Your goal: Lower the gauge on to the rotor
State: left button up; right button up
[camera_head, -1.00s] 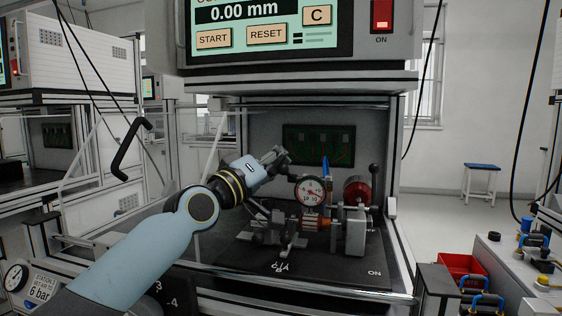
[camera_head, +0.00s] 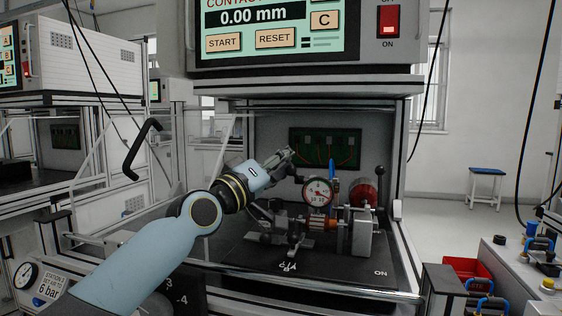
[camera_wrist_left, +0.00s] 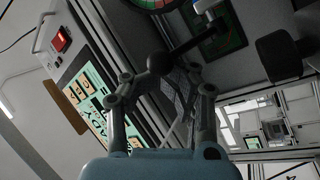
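The gauge (camera_head: 317,191) is a round white dial with a red rim, upright above the fixture inside the bench. The coppery rotor (camera_head: 317,222) lies below it, partly hidden by fixture parts. Whether they touch cannot be told. My left gripper (camera_head: 287,155) is up and left of the gauge, near a small black knob (camera_head: 299,180). In the left wrist view my left gripper's fingers (camera_wrist_left: 162,75) stand apart, with a dark rod (camera_wrist_left: 198,42) just beyond them; no grip on it is clear. My right gripper is out of view.
A large screen (camera_head: 270,27) hangs over the bench opening. A green board (camera_head: 325,148) is on the back wall. A red motor-like part (camera_head: 362,194) and a black-knobbed lever (camera_head: 380,171) stand right of the gauge. The front of the black base is mostly clear.

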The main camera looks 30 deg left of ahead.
pick_arm(q)
jog(key=o, duration=1)
jog(key=f, duration=0.2)
jog(key=shift+d+f+g, duration=0.35)
jog(key=shift+g, duration=0.05)
jog(key=shift+r, duration=0.4)
jog(key=shift+t, duration=0.4)
jog(key=shift+a+r, duration=0.15)
jog(key=shift+r, duration=5.95)
